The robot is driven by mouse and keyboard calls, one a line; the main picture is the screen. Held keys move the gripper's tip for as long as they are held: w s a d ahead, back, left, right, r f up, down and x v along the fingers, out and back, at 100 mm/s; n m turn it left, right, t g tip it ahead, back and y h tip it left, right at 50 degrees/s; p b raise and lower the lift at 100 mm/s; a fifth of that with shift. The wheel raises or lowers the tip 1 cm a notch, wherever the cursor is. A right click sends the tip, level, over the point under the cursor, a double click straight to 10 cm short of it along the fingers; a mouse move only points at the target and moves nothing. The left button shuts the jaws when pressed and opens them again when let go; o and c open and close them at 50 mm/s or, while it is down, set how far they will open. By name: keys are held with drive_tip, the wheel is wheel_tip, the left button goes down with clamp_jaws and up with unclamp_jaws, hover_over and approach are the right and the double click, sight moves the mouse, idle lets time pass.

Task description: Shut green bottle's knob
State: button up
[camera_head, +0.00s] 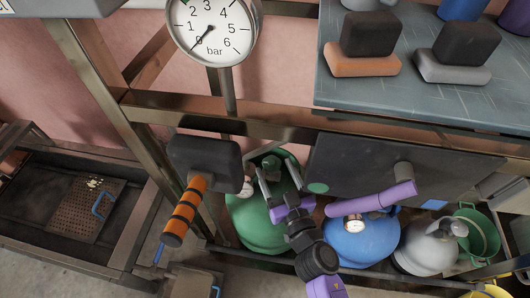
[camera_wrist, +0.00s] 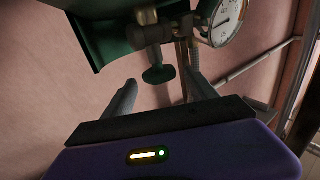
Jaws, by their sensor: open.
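The green bottle (camera_head: 250,222) stands in the lower rack in the head view, partly covered by my arm. Part of it also shows at the top left of the wrist view (camera_wrist: 92,28). Its dark green knob (camera_wrist: 158,75) hangs from a metal valve in the wrist view. A pressure gauge (camera_wrist: 228,20) sits to the right of the valve. My gripper (camera_head: 277,173) is at the top of the green bottle. In the wrist view its two fingers are spread, one on each side of the knob in the picture. Contact with the knob cannot be seen.
A blue bottle (camera_head: 352,247) and a grey bottle (camera_head: 428,250) stand to the right, with a green bucket (camera_head: 484,235) beyond. An orange-striped handle (camera_head: 185,210) and a purple handle (camera_head: 370,199) stick out on either side. A large bar gauge (camera_head: 210,27) is above.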

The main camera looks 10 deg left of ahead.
drive_tip(key=shift+b+x, duration=0.45)
drive_tip(key=shift+x, duration=2.65)
drive_tip(key=c, duration=1.3)
drive_tip(key=shift+b, duration=0.45)
